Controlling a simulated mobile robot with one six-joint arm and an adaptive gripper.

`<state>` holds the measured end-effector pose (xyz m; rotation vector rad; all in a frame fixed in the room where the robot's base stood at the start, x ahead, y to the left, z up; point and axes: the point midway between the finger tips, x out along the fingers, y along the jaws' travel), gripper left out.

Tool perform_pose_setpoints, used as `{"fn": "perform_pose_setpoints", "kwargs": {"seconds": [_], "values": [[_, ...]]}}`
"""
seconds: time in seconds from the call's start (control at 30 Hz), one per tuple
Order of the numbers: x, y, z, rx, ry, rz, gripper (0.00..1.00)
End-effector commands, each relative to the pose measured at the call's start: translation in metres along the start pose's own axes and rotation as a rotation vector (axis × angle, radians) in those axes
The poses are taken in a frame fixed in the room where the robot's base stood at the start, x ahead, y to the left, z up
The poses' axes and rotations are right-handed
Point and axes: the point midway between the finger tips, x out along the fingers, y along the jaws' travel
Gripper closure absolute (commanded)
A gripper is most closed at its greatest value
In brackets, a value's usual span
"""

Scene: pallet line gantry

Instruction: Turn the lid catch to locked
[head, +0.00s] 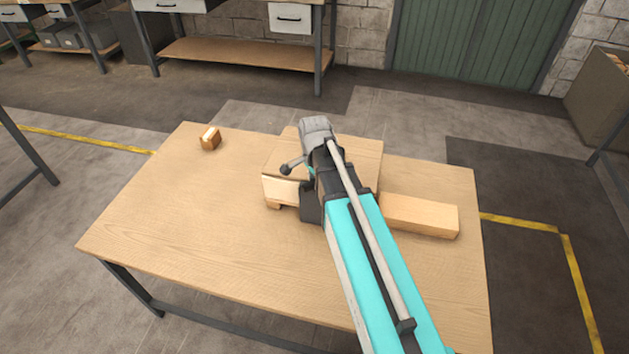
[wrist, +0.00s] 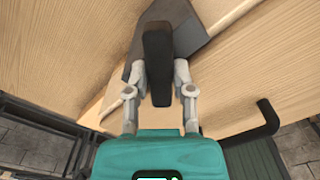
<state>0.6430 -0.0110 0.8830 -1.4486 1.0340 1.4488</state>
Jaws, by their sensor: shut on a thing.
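A wooden box with a lid (head: 360,152) sits on the table, partly hidden behind my arm in the head view. In the wrist view, the dark upright lid catch (wrist: 158,45) stands against a dark grey plate (wrist: 188,42) on pale wood. My gripper (wrist: 160,75) is shut on the catch, with one finger on each side of it. The arm hides the grip itself in the head view. I cannot read from these views whether the catch is at locked.
A long wooden block (head: 420,215) lies right of the box. The wooden table (head: 170,225) is clear at left and front. A bent dark bar (wrist: 262,120) shows at right in the wrist view.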

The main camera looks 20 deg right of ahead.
Motion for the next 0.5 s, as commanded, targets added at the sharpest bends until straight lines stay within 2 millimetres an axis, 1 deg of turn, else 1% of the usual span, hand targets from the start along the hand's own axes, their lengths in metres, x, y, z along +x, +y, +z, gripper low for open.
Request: {"fn": "perform_pose_setpoints", "kwargs": {"seconds": [0.5], "values": [[0.0001,0.0001,-0.0003,-0.482,0.001,0.001,1.0]]}}
